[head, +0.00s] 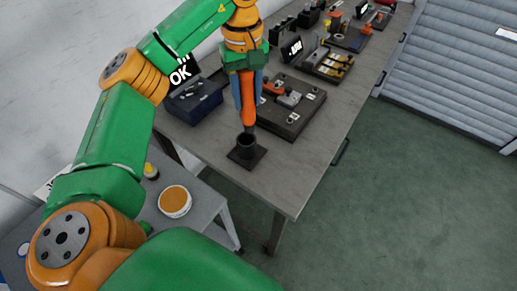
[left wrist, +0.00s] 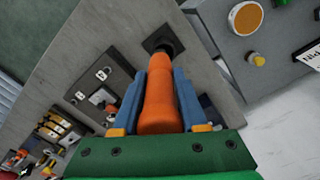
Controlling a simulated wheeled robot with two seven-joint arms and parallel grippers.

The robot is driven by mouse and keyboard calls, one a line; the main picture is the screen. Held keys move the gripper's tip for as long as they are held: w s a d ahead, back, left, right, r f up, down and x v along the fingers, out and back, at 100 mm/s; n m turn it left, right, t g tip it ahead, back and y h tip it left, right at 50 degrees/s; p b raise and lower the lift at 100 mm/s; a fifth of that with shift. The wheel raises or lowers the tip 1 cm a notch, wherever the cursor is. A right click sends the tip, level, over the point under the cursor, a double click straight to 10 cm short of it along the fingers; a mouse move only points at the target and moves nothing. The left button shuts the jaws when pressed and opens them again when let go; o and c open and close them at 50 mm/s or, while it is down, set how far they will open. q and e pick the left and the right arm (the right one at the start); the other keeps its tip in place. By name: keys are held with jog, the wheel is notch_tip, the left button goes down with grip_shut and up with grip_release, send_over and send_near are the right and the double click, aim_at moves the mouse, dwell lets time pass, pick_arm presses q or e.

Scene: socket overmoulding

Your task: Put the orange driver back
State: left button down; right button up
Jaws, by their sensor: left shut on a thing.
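The orange driver (head: 248,100) is upright in my left gripper (head: 247,88), with its handle between the blue fingers. It also shows in the left wrist view (left wrist: 159,98), gripped by my left gripper (left wrist: 160,90). The black holder (head: 247,145), a round cup on a square base, stands on the bench near its front left corner. The driver's lower end is at the cup's mouth; how far it is inside I cannot tell. The holder also shows beyond the driver in the left wrist view (left wrist: 153,42). My right gripper is not in view.
A dark fixture plate (head: 309,108) with grey and orange parts lies right of the holder on the grey bench (head: 290,180). A dark blue box (head: 194,103) with an OK display stands left. A lower table (head: 205,222) holds an orange-topped round container (head: 174,201). The bench's front corner is clear.

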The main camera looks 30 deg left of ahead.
pick_arm(q)
jog(key=n, duration=0.1)
send_over(245, 127)
jog(key=w+a, duration=0.1)
jog(key=w, duration=0.1)
jog(key=f, duration=0.4)
jog(key=shift+s+f+b, duration=0.15)
jog(key=shift+s+b, duration=0.1)
jog(key=shift+b, duration=0.1)
notch_tip(245, 127, down, 6)
jog(key=shift+f+p, duration=0.1)
jog(key=shift+p, duration=0.65)
jog(key=shift+f, duration=0.35)
jog(key=c, duration=0.9)
grip_release()
jog(key=shift+f, duration=0.2)
jog(key=o, duration=0.5)
jog(key=shift+r, duration=0.1)
jog(key=shift+c, duration=0.2)
jog(key=shift+r, duration=0.1)
